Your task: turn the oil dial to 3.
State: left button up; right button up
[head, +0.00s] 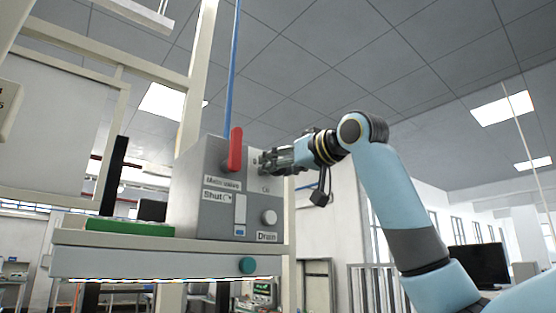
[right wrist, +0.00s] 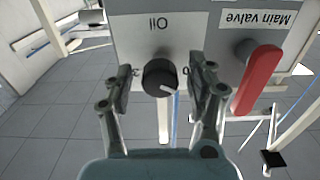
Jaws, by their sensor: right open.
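The oil dial (right wrist: 160,77) is a round black knob on the grey control box (head: 205,195). It shows in the right wrist view under an upside-down "Oil" label, with a white pointer mark toward the picture's lower right. A "0" mark shows beside it, near the right-hand finger. My right gripper (right wrist: 161,80) is open, with one finger on each side of the dial and visible gaps between. In the head view my right gripper (head: 268,160) is at the box's upper right and hides the dial. My left gripper is not in view.
A red main valve handle (head: 235,150) stands close beside my right gripper; it also shows in the right wrist view (right wrist: 258,82). Below are a slot marked "Shut", a pale knob (head: 269,217) and a "Drain" label. A green board (head: 130,227) lies left on the shelf.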

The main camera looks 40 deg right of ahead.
jog(key=shift+w, duration=0.3)
grip_shut()
